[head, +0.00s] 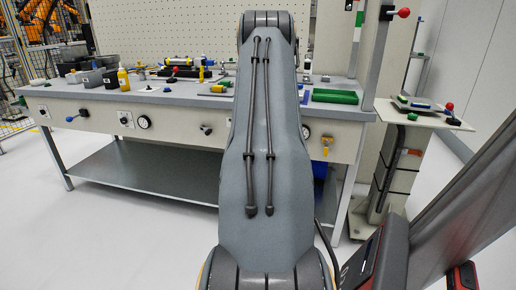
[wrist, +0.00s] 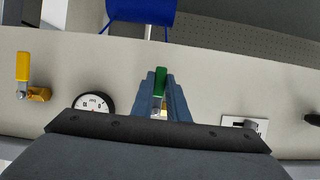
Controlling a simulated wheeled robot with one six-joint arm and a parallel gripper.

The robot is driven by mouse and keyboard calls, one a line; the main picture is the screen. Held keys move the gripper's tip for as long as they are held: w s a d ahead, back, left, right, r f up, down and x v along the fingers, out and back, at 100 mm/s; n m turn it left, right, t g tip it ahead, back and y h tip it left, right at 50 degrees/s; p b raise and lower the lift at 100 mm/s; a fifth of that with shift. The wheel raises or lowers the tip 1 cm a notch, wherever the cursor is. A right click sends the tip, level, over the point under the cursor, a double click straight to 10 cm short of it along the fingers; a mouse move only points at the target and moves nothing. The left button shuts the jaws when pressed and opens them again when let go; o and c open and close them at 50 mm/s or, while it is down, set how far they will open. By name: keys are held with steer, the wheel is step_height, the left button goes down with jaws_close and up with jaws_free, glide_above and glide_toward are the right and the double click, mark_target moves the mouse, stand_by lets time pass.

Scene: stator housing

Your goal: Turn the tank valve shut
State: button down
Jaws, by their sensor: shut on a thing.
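My gripper (wrist: 160,98) shows in the wrist view with its two blue-grey fingers closed around a green lever handle (wrist: 160,80). The handle points away from my gripper, along the pale front panel. The valve body under the handle is mostly hidden by the fingers. A second valve with a yellow lever (wrist: 22,66) is at the left of the panel, apart from my gripper. No label shows which valve is the tank valve. In the head view my arm hides the gripper and the green handle.
A round gauge (wrist: 93,103) and a switch plate (wrist: 240,124) flank my gripper on the panel. A blue object (wrist: 142,15) is at the top. In the head view the workbench (head: 180,97) carries several parts, and a side stand (head: 425,118) is at the right.

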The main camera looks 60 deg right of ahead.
steer(key=shift+d, duration=0.1)
stand_by(0.4)
steer(key=c, duration=1.7)
jaws_free()
steer(key=shift+s, duration=0.1)
steer(key=v, duration=0.7)
steer(key=shift+a+r, duration=0.2)
steer(key=shift+a, duration=0.15)
